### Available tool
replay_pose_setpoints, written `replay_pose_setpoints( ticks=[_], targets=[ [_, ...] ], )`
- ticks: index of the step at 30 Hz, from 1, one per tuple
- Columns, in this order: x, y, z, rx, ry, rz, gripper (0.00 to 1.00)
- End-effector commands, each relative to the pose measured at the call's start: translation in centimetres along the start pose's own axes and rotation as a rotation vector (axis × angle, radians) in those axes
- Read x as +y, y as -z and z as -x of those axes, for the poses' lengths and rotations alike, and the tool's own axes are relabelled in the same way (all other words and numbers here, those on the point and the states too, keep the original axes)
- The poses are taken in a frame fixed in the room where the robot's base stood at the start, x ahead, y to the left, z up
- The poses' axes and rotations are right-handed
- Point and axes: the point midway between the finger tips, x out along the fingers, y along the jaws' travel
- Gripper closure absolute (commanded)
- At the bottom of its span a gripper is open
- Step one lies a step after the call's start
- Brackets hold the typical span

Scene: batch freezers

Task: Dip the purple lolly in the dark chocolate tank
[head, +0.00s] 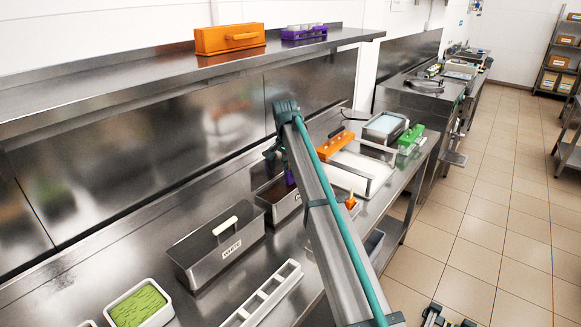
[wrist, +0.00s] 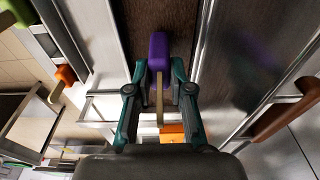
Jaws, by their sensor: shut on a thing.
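The purple lolly (wrist: 158,52) is in my gripper (wrist: 159,80), with its pale stick between the teal fingers. In the head view a small part of the purple lolly (head: 290,177) shows below my gripper (head: 277,150), at the metal tank (head: 269,211) behind the one marked WHITE. Dark brown chocolate (wrist: 142,14) shows beyond the lolly's tip in the wrist view. My arm covers part of the tank in the head view. I cannot tell whether the lolly touches the chocolate.
The WHITE tank (head: 190,268) has a lid with a pale handle. A pale slotted holder (head: 262,300), a green-filled tub (head: 166,312) and an orange lolly (head: 351,202) are nearby. An orange mould (head: 335,145) and green mould (head: 411,137) stand farther back. A shelf (head: 150,83) overhangs the back.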

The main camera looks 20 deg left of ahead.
Motion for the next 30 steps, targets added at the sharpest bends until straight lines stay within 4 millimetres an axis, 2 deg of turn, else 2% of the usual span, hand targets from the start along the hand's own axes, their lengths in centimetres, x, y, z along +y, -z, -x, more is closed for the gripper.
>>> replay_pose_setpoints(
  ticks=[30],
  targets=[
    [0.0, -0.6, -4.6, 0.0, 0.0, 0.0, 1.0]
  ],
)
